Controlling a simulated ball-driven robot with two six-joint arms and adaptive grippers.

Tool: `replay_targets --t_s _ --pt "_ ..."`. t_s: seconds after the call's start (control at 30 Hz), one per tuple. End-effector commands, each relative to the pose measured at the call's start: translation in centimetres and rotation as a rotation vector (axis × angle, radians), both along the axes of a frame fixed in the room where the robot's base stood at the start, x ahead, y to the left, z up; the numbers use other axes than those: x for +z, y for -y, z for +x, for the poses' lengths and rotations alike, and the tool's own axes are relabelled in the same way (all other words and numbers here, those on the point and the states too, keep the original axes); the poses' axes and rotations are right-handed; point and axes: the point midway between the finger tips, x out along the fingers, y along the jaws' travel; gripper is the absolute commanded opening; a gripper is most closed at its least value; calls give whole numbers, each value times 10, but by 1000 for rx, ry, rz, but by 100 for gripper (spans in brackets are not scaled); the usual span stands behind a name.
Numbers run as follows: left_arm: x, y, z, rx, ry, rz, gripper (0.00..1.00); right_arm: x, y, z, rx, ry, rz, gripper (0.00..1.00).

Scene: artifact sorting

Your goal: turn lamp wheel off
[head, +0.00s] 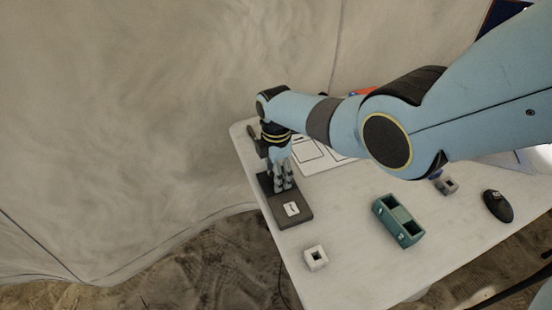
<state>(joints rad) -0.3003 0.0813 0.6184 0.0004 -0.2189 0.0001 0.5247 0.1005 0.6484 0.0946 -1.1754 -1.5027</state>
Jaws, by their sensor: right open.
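A dark stand with a flat base (303,217) sits at the left edge of the white table; it looks like the lamp. A small pale piece (292,209) lies on the base. My right gripper (283,186) points down over the rear part of the stand, its fingers open. I cannot tell whether they touch it. The lamp wheel cannot be made out; the gripper covers that area. My left gripper is not in view.
On the white table (345,262) are a pale square block (316,258), a green two-slot holder (398,221), a small grey block (446,185) and a black mouse-like object (497,206). A white outlined sheet (312,154) lies behind the gripper. The table's front middle is clear.

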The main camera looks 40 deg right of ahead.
Motion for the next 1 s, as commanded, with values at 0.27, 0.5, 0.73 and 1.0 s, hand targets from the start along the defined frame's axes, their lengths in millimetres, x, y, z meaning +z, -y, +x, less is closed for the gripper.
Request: replay_targets --t_s 0.27,0.5,0.73,1.0 --pt "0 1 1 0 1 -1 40 38 0 1 1 6 0 61" --pt "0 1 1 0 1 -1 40 88 0 1 1 5 -1 61" --pt "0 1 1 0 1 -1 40 113 0 0 1 2 0 61" --pt "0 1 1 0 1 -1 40 115 0 0 1 1 0 61"
